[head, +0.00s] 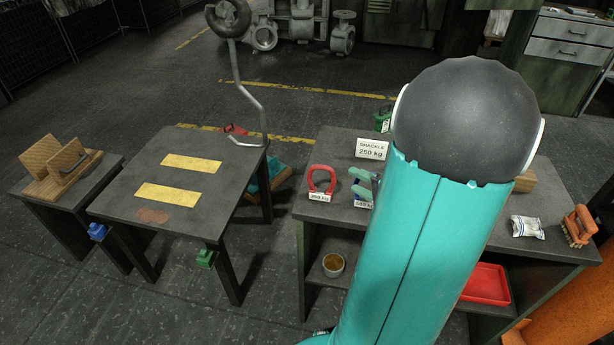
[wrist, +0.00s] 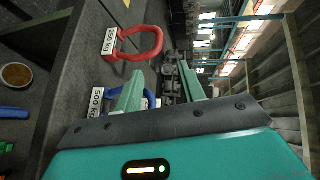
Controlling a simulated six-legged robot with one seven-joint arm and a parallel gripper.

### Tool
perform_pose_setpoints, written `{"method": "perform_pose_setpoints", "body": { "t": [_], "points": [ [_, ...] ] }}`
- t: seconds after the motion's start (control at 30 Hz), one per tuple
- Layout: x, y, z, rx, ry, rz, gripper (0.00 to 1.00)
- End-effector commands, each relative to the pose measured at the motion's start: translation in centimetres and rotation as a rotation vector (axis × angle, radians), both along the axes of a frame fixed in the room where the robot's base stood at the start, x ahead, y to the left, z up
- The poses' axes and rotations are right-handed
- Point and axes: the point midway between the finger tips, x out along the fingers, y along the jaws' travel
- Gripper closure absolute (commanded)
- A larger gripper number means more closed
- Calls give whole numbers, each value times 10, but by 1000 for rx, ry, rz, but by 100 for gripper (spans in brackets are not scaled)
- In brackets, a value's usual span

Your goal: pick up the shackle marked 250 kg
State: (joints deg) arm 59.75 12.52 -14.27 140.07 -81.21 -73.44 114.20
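The red shackle (head: 322,180) lies on the dark bench (head: 335,140) with a white tag (head: 320,197) reading 250 kg. In the wrist view the red shackle (wrist: 150,43) is at upper left, beyond the fingertips. A blue shackle (wrist: 112,93) has a 500 kg tag (wrist: 96,103). In the head view that tag (head: 364,204) shows, and my gripper and arm hide much of the blue shackle. My gripper (head: 359,181) is just right of the red shackle, near the blue one. In the wrist view its fingers (wrist: 160,76) are apart, with nothing held.
A sign (head: 371,149) reading SHACKLE 250 kg stands behind the shackles. A table with two yellow strips (head: 180,178) and a bent stand (head: 243,95) is to the left. A bowl (head: 333,265) and red tray (head: 487,284) sit on the lower shelf.

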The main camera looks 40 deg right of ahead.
Motion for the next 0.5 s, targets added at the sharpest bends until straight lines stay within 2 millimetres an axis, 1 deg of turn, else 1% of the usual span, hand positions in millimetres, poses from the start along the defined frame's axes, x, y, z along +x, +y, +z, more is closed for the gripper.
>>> {"method": "perform_pose_setpoints", "body": {
  "t": [0.03,0.1,0.2,0.27,0.5],
  "points": [
    [-12,0,-6,77,-16,11,60],
    [-21,3,-8,153,-36,27,60],
    [-23,6,-10,202,-48,42,60],
    [-16,7,-10,207,-49,45,60],
    [31,12,-18,204,-49,47,60]
  ]
}}
